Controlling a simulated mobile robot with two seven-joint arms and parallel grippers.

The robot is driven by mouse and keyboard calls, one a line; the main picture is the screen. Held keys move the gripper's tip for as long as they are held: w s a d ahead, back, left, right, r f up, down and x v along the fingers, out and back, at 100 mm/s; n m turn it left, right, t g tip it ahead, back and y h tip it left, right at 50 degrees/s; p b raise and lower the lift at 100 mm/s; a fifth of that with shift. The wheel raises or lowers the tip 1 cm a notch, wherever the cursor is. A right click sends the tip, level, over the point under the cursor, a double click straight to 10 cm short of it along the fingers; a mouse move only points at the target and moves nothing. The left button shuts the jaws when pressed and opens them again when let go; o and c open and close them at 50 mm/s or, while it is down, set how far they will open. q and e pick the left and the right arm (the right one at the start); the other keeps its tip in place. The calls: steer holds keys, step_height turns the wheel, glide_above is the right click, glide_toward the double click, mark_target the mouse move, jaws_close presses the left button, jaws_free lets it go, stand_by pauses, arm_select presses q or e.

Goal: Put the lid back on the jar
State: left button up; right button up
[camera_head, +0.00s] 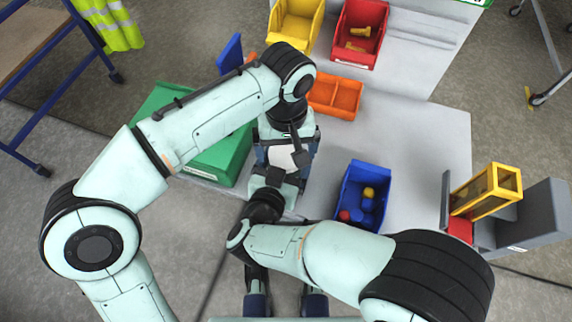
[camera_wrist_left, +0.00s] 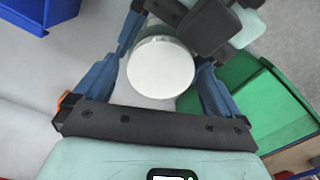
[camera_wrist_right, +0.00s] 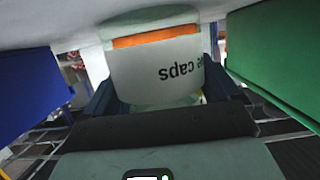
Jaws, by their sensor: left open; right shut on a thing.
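The jar (camera_wrist_right: 155,75) fills the middle of the right wrist view. It is pale, with an orange band and a label reading "caps" upside down. My right gripper (camera_wrist_right: 155,98) is shut on it, one finger on each side. In the left wrist view the round white lid (camera_wrist_left: 160,68) lies between the spread blue fingers of my left gripper (camera_wrist_left: 168,75), which is open. The lid appears to be over the jar's top; I cannot tell whether it is fully seated. In the head view both grippers meet near the table's front, hiding most of the jar.
A green bin (camera_head: 215,155) stands close left of the grippers, and a blue bin (camera_head: 348,190) with red, yellow and blue pieces stands to the right. An orange tray (camera_head: 335,97) lies behind. Yellow (camera_head: 290,30) and red (camera_head: 355,55) bins are farther back. A yellow frame (camera_head: 490,190) stands far right.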

arm_select(q)
steer(key=c, duration=1.1)
steer(key=m, duration=1.3)
steer(key=o, duration=1.1)
steer(key=shift+o, duration=0.2)
